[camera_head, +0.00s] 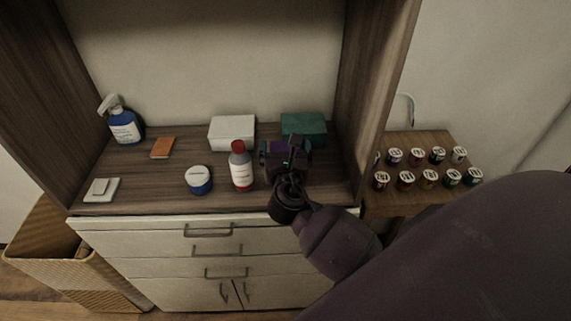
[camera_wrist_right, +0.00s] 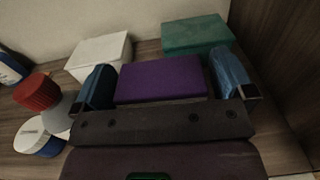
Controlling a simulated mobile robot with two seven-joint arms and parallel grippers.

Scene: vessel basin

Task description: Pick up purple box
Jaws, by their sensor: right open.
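The purple box (camera_wrist_right: 160,80) lies on the wooden cabinet top, between the two blue fingertips of my right gripper (camera_wrist_right: 165,87) in the right wrist view. The fingers are apart, one at each side of the box; I cannot tell whether they touch it. In the head view the right gripper (camera_head: 286,156) covers most of the box, and only a little purple shows. My left gripper is not in view.
A white box (camera_head: 231,132) and a green box (camera_head: 304,129) stand behind. A red-capped bottle (camera_head: 241,168) and a blue-and-white jar (camera_head: 200,180) stand left of the gripper. A spray bottle (camera_head: 123,124) is far left. Cabinet walls bound both sides.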

